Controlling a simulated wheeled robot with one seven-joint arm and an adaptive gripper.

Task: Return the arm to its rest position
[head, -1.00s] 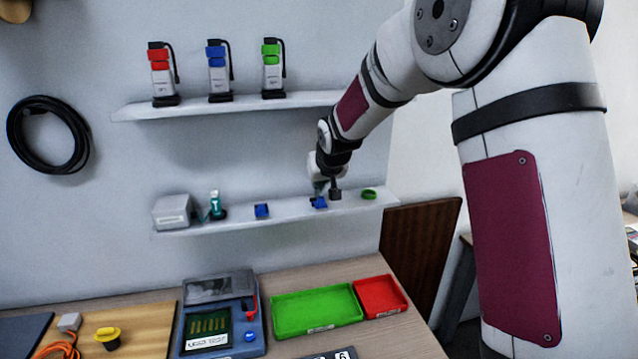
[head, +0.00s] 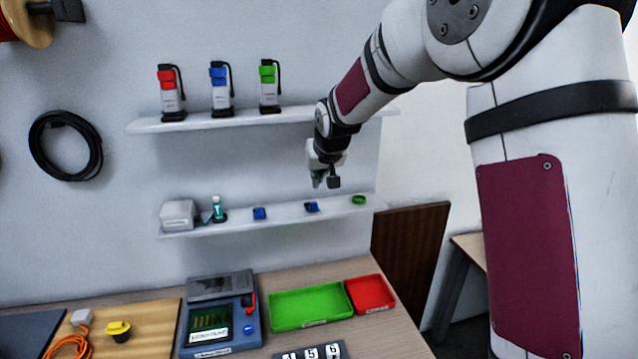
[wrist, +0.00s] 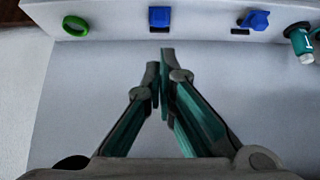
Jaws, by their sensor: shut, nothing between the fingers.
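My gripper (head: 326,182) is in front of the wall, above the right part of the lower shelf (head: 285,222). It is apart from everything. In the wrist view my gripper (wrist: 160,62) has its fingers together with nothing between them. Beyond its tips a green ring (wrist: 76,26), a blue block (wrist: 159,17) and another blue piece (wrist: 256,19) are on the shelf. In the head view these are the green ring (head: 359,200), one blue piece (head: 311,207) and another blue piece (head: 260,213).
Red, blue and green-topped devices stand on the upper shelf (head: 150,128). Below are a green tray (head: 310,307), a red tray (head: 370,293) and a blue-grey tester (head: 247,330). A black cable coil (head: 38,150) hangs at left. The air between the shelves is clear around my gripper.

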